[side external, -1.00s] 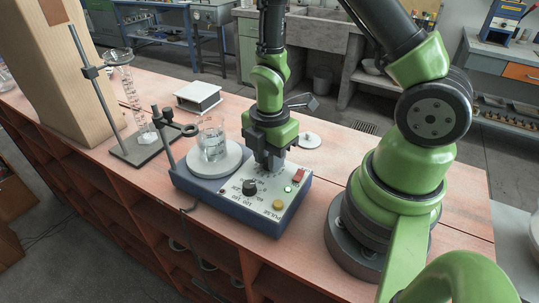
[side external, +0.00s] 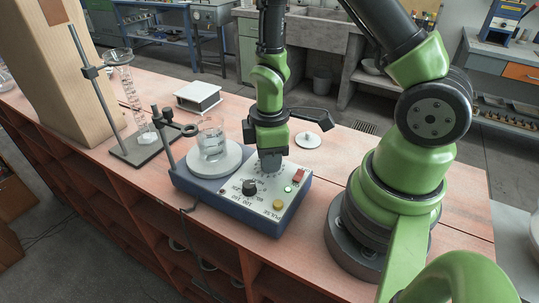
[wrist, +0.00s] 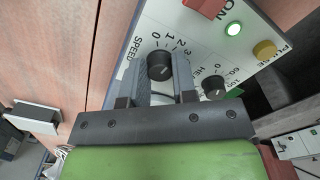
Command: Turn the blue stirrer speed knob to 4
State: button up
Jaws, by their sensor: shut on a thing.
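The blue-bodied stirrer (side external: 223,206) stands on the bench with a white sloped panel. Its dark, round speed knob (wrist: 159,68) shows in the wrist view, beside the SPEED label and a printed number scale including 1, 2 and 3. My gripper (wrist: 164,72) has a finger on each side of this knob and is shut on it. In the side view my gripper (side external: 270,165) points down at the panel's far part and hides the speed knob. I cannot read clearly which number the knob points to.
A second black knob (side external: 249,187), for heat, sits close by; it also shows in the wrist view (wrist: 213,86). A red switch (side external: 299,175), lit green lamp (side external: 288,189) and yellow button (side external: 278,204) share the panel. A glass beaker (side external: 211,140) stands on the plate (side external: 225,163).

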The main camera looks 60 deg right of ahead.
jog(key=m, duration=0.6)
jog(key=shift+m, duration=0.3)
jog(key=m, duration=0.5)
dwell(0.4)
jog(key=o, duration=0.9)
jog(key=shift+o, duration=0.2)
jog(key=shift+r, duration=0.15)
notch_tip(320, 180, up, 10)
